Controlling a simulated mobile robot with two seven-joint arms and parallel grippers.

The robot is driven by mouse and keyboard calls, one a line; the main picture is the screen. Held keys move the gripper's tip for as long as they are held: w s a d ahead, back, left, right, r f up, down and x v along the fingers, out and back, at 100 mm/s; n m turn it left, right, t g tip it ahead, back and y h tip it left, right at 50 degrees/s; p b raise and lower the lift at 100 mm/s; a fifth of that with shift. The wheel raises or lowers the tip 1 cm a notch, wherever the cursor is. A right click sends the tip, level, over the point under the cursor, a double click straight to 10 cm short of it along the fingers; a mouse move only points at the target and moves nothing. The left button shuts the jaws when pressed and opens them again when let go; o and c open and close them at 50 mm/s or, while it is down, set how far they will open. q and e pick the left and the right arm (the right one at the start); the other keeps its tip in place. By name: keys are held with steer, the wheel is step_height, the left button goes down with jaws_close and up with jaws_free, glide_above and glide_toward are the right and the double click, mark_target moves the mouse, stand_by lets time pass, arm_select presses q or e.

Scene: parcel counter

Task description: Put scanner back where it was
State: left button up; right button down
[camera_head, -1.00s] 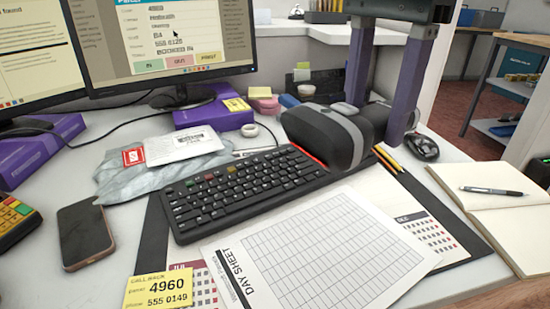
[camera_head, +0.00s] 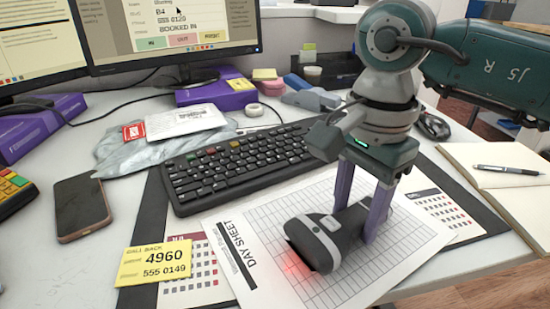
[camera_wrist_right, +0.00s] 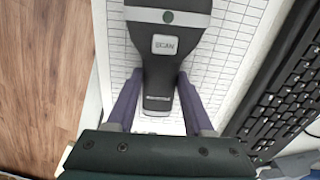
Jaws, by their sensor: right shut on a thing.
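The dark grey scanner (camera_head: 318,243) has a light grey band and lies low over the day sheet (camera_head: 375,275), its head toward the front. I cannot tell whether it touches the paper. A red glow shows on the sheet beside its head. My right gripper (camera_head: 358,222) has purple fingers and is shut on the scanner's handle from above. In the right wrist view the handle of the scanner (camera_wrist_right: 163,75), with its SCAN button, runs between the fingers of my right gripper (camera_wrist_right: 160,108). My left gripper is out of view.
The keyboard (camera_head: 240,165) lies just behind the sheet. A yellow call-back note (camera_head: 155,265), a phone (camera_head: 82,207) and a grey parcel bag (camera_head: 150,150) are to the left. An open notebook with a pen (camera_head: 505,168) is at right. A blue-grey object (camera_head: 310,95) stands behind the keyboard.

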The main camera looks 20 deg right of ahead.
steer(key=shift+f, duration=0.1)
steer(key=shift+f, duration=0.15)
steer(key=shift+c, duration=1.4)
jaws_free()
